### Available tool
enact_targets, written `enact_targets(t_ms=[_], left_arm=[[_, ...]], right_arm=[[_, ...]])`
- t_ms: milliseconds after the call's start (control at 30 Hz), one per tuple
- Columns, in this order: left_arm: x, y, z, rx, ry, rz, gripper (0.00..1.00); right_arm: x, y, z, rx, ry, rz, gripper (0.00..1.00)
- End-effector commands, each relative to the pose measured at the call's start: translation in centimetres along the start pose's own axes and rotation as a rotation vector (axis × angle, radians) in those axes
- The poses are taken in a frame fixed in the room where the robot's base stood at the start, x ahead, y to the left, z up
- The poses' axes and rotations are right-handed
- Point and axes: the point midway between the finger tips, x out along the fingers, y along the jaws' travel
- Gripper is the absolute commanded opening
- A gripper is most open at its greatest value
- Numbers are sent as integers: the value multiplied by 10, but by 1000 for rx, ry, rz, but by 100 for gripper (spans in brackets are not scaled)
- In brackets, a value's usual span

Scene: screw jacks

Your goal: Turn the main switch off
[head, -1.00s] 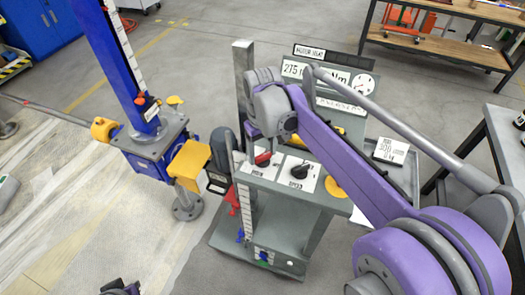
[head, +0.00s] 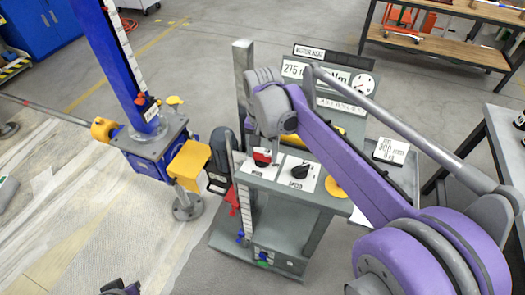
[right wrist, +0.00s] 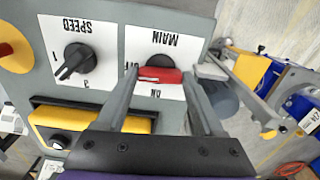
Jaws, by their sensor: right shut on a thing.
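The main switch (right wrist: 158,77) has a black hub and a red handle, on a white plate marked MAIN, upside down in the right wrist view. The fingers of my right gripper (right wrist: 160,82) stand on either side of the red handle and are shut on it. The handle lies across the view between them. The ON label sits below it, and the OFF label at its left is partly hidden. In the head view the switch (head: 262,156) shows small, and my right arm partly hides the panel behind it.
The speed knob (right wrist: 75,62) is beside the main switch. A blue screw jack (head: 155,152) with a yellow block (head: 189,161) stands left of the cart. A display panel (head: 317,72) rises behind the controls.

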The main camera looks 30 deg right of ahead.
Motion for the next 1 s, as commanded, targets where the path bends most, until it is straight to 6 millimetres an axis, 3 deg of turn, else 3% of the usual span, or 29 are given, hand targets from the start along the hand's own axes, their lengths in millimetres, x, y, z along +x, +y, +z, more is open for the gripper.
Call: enact_targets(t_ms=[733, 767, 900, 1000], left_arm=[[0, 0, 0, 0, 0, 0, 0], [0, 0, 0, 0, 0, 0, 0], [0, 0, 0, 0, 0, 0, 0], [0, 0, 0, 0, 0, 0, 0]], right_arm=[[0, 0, 0, 83, 0, 0, 14], [0, 0, 0, 83, 0, 0, 75], [0, 0, 0, 82, 0, 0, 100], [0, 0, 0, 82, 0, 0, 100]])
